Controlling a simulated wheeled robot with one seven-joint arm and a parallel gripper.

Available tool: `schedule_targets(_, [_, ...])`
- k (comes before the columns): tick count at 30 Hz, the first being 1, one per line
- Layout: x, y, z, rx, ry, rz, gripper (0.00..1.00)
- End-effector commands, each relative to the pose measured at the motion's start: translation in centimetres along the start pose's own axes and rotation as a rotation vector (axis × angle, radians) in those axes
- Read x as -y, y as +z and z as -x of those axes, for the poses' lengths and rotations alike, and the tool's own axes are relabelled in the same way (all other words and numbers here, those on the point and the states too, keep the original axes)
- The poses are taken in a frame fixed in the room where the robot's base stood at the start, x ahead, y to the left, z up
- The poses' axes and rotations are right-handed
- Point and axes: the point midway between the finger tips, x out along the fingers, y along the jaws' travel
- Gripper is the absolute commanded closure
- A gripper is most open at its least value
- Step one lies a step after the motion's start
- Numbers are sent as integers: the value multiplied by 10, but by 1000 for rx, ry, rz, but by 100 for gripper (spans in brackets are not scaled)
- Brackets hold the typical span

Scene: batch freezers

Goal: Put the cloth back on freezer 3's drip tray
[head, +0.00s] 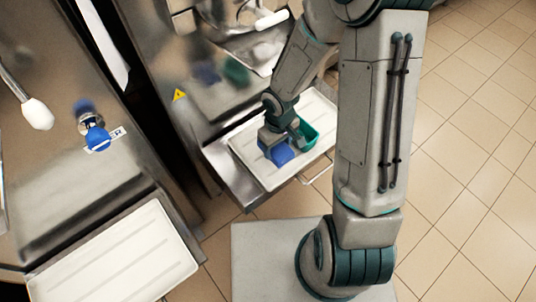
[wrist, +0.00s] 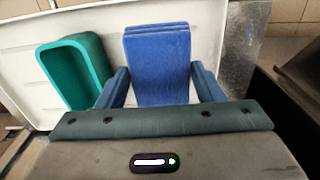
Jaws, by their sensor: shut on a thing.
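A folded blue cloth (head: 281,154) is in my gripper (head: 281,141), at the front part of a white drip tray (head: 247,152). In the wrist view the cloth (wrist: 157,62) stands between the two fingers of my gripper (wrist: 160,90), which are shut on it. The same white tray (wrist: 22,55) lies behind the cloth there. I cannot tell whether the cloth touches the tray. A teal open tub (head: 309,136) sits on the tray beside the cloth; it also shows in the wrist view (wrist: 62,68). No freezer number is readable.
Another white drip tray (head: 115,260) lies below the freezer at left and looks empty. That freezer has a blue-capped spout (head: 97,138) and a white-knobbed lever (head: 37,114). A yellow warning sticker (head: 180,95) is on the middle freezer. Tiled floor (head: 470,150) is clear at right.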

Motion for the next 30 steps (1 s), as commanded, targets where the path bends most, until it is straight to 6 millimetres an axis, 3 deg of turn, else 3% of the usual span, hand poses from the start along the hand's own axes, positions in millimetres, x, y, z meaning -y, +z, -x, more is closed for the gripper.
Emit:
schedule_targets(6, [16, -21, -17, 1, 1, 0, 60])
schedule_targets(11, [17, -22, -26, 2, 0, -3, 60])
schedule_targets(18, [17, -22, -58, 2, -1, -2, 60])
schedule_targets(24, [16, -22, -58, 1, 0, -3, 64])
schedule_targets(25, [16, -22, -58, 1, 0, -4, 31])
schedule_targets(26, [16, -22, -58, 1, 0, -4, 22])
schedule_targets(27, [16, -22, -58, 1, 0, -4, 17])
schedule_targets(30, [16, -22, -58, 1, 0, -3, 17])
